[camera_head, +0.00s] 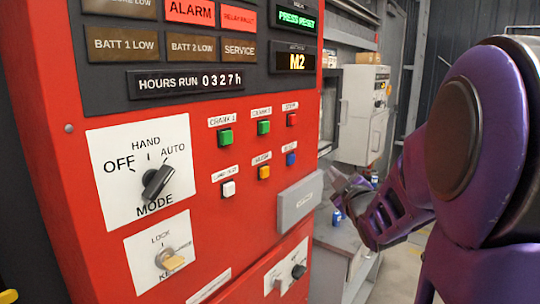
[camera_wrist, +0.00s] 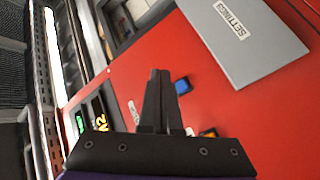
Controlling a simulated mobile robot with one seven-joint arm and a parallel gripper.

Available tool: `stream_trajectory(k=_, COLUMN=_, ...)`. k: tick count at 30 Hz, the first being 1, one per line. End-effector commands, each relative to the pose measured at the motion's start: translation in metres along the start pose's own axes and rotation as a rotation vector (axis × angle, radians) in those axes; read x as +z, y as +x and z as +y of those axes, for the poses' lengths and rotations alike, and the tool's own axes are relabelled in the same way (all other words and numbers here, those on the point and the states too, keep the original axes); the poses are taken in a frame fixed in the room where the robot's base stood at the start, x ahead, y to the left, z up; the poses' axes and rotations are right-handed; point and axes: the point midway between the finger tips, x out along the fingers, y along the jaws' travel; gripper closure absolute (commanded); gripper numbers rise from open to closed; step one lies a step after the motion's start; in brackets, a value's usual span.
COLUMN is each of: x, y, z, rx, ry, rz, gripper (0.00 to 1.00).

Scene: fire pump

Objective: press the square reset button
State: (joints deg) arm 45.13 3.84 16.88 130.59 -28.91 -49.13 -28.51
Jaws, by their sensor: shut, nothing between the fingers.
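The square blue button (camera_head: 291,159) sits at the right end of the lower button row on the red panel. A small white label is above it, too small to read surely. My gripper (camera_head: 334,178) is shut and empty, to the right of the button in the head view. In the wrist view the gripper (camera_wrist: 159,72) points over the red panel. I cannot tell its exact distance from the panel.
A grey settings cover (camera_head: 300,201) juts out below the blue button. The mode knob (camera_head: 157,182) and key switch (camera_head: 172,260) are at left. The display reads "PRESS RESET" (camera_head: 296,20).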

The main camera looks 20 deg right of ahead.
Motion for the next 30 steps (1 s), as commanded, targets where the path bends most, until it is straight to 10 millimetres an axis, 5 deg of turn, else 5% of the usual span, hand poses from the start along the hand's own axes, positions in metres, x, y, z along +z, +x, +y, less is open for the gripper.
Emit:
stream_trajectory(k=20, x=-0.001, y=-0.002, z=0.009, rx=0.045, ry=-0.023, rz=0.021, gripper=1.00)
stream_trajectory(k=30, x=-0.022, y=0.027, z=-0.011, rx=0.044, ry=-0.021, rz=0.023, gripper=1.00)
